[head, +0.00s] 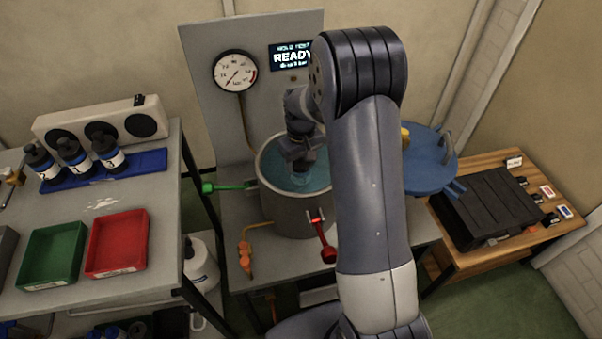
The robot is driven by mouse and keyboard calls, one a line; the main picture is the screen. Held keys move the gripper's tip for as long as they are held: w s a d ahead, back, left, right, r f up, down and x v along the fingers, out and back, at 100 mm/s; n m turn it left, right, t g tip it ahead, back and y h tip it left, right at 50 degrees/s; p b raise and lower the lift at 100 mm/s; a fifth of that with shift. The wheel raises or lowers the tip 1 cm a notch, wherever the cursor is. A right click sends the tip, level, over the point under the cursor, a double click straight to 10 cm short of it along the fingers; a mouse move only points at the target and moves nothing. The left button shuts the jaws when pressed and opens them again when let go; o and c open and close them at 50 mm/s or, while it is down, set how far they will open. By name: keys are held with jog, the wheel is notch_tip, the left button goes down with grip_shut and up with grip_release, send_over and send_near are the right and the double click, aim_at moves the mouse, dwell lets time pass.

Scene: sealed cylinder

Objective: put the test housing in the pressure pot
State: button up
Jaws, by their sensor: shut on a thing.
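The pressure pot (290,215) is a grey open cylinder on the bench, with blue-green water (319,181) inside. My gripper (299,173) reaches down into the pot's mouth, at or just above the water. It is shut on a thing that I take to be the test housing. The housing itself is hidden by the gripper and wrist, so its shape and depth cannot be told. The pot's blue lid (428,166) is swung off to the right, partly behind my arm.
A panel with a gauge (235,71) and a READY display (290,56) stands behind the pot. Green (228,186) and red (326,246) valve handles stick out around it. Bottles (75,157) and green (52,254) and red (117,243) trays occupy the left table. A black case (488,208) lies right.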

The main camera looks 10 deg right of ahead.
aim_at(301, 173)
jog(key=shift+f, duration=1.75)
jog(key=shift+f, duration=0.1)
jog(key=o, duration=1.4)
jog(key=shift+o, duration=0.2)
notch_tip(301, 173, up, 12)
jog(key=shift+r, duration=0.1)
